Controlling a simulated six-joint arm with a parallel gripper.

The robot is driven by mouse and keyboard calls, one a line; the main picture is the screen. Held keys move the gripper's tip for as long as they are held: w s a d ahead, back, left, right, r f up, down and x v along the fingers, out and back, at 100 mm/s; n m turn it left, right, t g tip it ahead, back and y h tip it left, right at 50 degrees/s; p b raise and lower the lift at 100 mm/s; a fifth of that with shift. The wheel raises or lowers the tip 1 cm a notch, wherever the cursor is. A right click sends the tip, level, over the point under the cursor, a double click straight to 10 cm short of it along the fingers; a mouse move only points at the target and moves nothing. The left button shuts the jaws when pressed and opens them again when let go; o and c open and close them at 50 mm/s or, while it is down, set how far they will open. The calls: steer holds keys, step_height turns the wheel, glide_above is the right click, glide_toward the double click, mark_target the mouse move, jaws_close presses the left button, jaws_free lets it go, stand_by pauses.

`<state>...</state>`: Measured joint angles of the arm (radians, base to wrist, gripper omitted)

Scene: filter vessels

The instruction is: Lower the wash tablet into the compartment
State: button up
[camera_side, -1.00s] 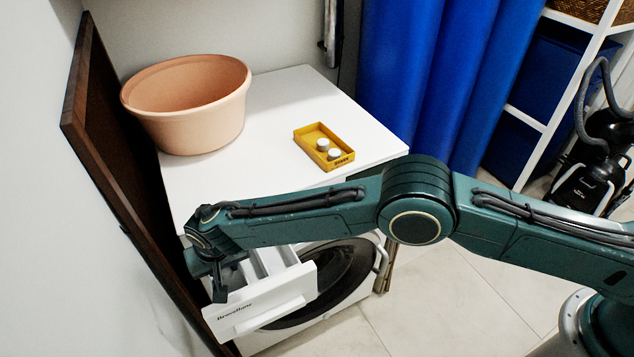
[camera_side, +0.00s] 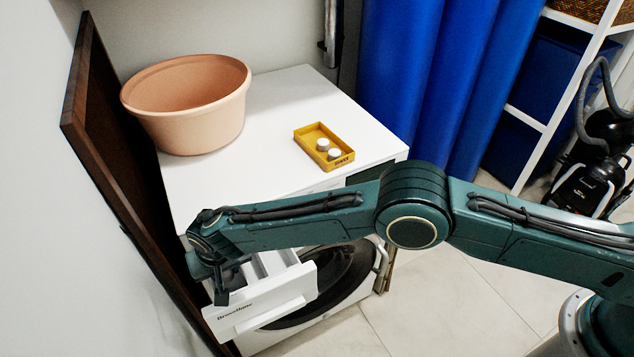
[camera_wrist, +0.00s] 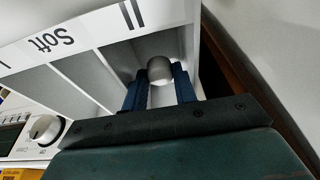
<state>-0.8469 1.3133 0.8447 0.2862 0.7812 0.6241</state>
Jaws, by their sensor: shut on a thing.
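The wash tablet (camera_wrist: 160,69) is a pale, rounded piece held between the two blue fingers of my gripper (camera_wrist: 160,85) in the wrist view. My gripper is shut on it. The tablet is over or in the end compartment (camera_wrist: 148,45) of the pulled-out drawer, beside the "II" marking; its exact depth is unclear. In the side view my gripper (camera_side: 222,290) points down at the left end of the open drawer (camera_side: 262,305), and the tablet is hidden there. A compartment marked "Soft" (camera_wrist: 52,42) lies beside it.
A yellow tray (camera_side: 312,155) with two white tablets (camera_side: 328,149) sits on the white washing machine top (camera_side: 270,115). A peach basin (camera_side: 190,110) stands at the back left. A dark brown panel (camera_side: 105,160) rises close to the left of the drawer.

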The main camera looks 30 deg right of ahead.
steer(key=shift+f, duration=0.8)
stand_by(0.7)
steer(key=o, duration=1)
steer(key=shift+r, duration=0.2)
steer(key=shift+r, duration=0.6)
steer(key=v, duration=1.2)
steer(key=shift+s+r, duration=0.15)
steer(key=shift+s, duration=0.05)
